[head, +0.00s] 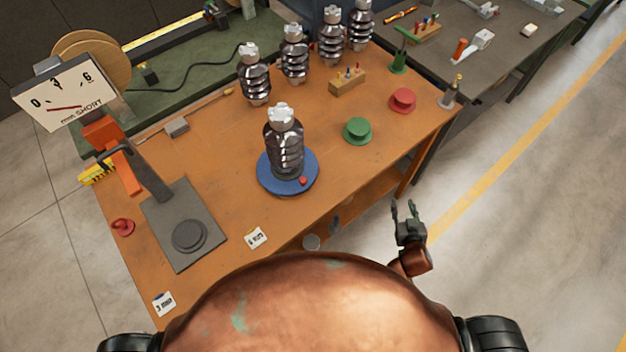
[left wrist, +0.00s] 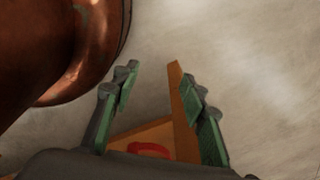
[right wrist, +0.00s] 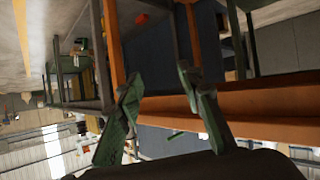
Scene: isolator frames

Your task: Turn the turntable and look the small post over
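A blue turntable (head: 262,180) with a red knob (head: 303,181) on its rim sits mid-table. A dark, glossy, ribbed post (head: 285,150) with a pale metal cap stands upright on it. My right gripper (head: 404,208) is open and empty, off the table's right front side and apart from the turntable. Its open fingers also show in the right wrist view (right wrist: 160,90). My left gripper is not in the head view; in the left wrist view (left wrist: 160,85) its fingers are apart with nothing between them. The post's far side is hidden.
Several similar posts (head: 294,55) stand along the back. A green hat-shaped piece (head: 357,131) and a red one (head: 402,100) lie right of the turntable. A press with a dial (head: 62,92) and a grey base plate (head: 205,257) stands at left.

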